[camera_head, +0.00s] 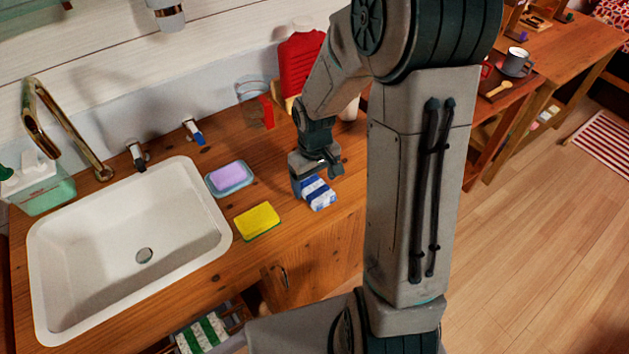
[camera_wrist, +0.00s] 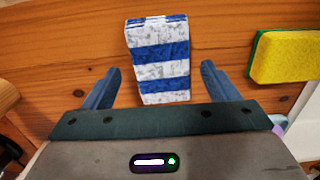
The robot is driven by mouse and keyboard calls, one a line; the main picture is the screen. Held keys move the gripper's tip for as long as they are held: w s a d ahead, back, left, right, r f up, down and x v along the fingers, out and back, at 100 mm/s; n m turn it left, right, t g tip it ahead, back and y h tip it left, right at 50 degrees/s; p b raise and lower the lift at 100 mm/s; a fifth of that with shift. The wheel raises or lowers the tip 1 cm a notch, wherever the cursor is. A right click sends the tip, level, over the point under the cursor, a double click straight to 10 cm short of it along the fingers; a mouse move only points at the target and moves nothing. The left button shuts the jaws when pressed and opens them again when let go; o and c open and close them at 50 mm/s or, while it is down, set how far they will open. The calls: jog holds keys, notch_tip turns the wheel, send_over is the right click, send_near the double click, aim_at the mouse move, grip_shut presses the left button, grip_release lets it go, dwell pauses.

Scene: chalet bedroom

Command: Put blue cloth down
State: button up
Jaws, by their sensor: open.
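The blue cloth (camera_head: 318,194), folded with blue and white stripes, lies on the wooden counter (camera_head: 335,232) to the right of the yellow sponge. In the wrist view the cloth (camera_wrist: 158,60) lies flat between and beyond the two fingers, with a gap on each side. My gripper (camera_head: 318,181) is open just above the cloth; its fingers (camera_wrist: 157,86) do not touch the cloth's sides in the wrist view. Part of the cloth's far end is hidden by my gripper in the head view.
A yellow sponge (camera_head: 257,222) lies left of the cloth; it also shows in the wrist view (camera_wrist: 284,57). A purple sponge in a dish (camera_head: 229,177) and a white sink (camera_head: 130,250) are further left. A red container (camera_head: 301,60) stands behind. Bare counter lies in front of the cloth.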

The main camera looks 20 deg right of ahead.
aim_at(315, 187)
notch_tip(315, 187, up, 11)
jog(key=s+r+m+t, duration=0.1)
jog(key=s+r, duration=0.2)
jog(key=s, duration=0.4)
jog(key=s+r+m+t, duration=0.2)
jog(key=s+r, duration=0.1)
jog(key=s, duration=0.4)
jog(key=shift+s+r+m, duration=0.15)
jog(key=shift+m, duration=0.15)
